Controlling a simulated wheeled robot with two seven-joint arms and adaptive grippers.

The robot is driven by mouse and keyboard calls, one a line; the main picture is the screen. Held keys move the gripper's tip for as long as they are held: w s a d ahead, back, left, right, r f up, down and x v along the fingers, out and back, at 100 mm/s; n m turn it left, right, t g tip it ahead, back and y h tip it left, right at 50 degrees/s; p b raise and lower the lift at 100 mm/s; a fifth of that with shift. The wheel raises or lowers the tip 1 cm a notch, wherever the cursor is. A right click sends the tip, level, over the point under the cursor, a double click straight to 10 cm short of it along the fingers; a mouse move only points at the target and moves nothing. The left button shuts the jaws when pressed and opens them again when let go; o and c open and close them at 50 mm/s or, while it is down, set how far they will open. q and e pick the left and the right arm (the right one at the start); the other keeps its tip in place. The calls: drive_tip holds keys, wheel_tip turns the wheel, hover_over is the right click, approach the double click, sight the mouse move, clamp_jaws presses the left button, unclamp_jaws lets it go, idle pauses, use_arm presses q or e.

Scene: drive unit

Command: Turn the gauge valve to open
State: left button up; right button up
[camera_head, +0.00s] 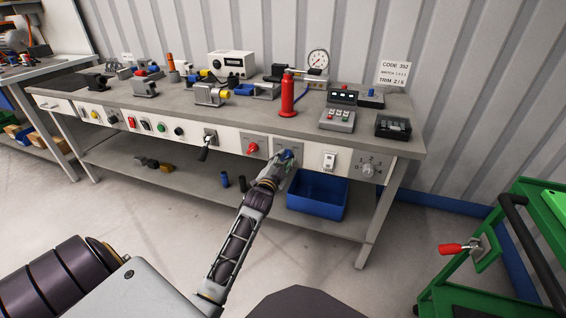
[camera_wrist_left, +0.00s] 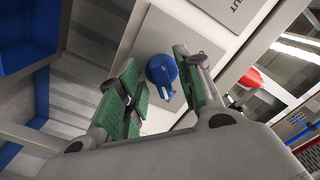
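A blue valve knob (camera_head: 285,155) sits on a light plate on the bench's front panel. In the left wrist view the blue knob (camera_wrist_left: 162,72) lies between my green-padded fingers, its small handle pointing down. My left gripper (camera_head: 279,167) is at the panel in front of the knob and partly hides it. Its fingers are apart, with a visible gap on the knob's left side; whether the right finger touches it I cannot tell. A round white gauge (camera_head: 318,61) stands on the bench top above. My right gripper is not in view.
A red knob (camera_head: 253,148) is just left of the blue one; a white switch (camera_head: 329,160) and a grey dial (camera_head: 369,169) are to its right. A blue bin (camera_head: 318,195) stands on the shelf below. A green cart (camera_head: 500,250) is at the right.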

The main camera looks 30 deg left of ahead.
use_arm(q)
drive_tip(key=shift+w, duration=0.25)
drive_tip(key=shift+a, duration=0.1)
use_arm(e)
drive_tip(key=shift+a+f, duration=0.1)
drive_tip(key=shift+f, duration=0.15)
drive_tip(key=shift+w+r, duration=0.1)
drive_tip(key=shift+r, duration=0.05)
use_arm(q)
drive_tip(key=shift+c, duration=0.5)
clamp_jaws()
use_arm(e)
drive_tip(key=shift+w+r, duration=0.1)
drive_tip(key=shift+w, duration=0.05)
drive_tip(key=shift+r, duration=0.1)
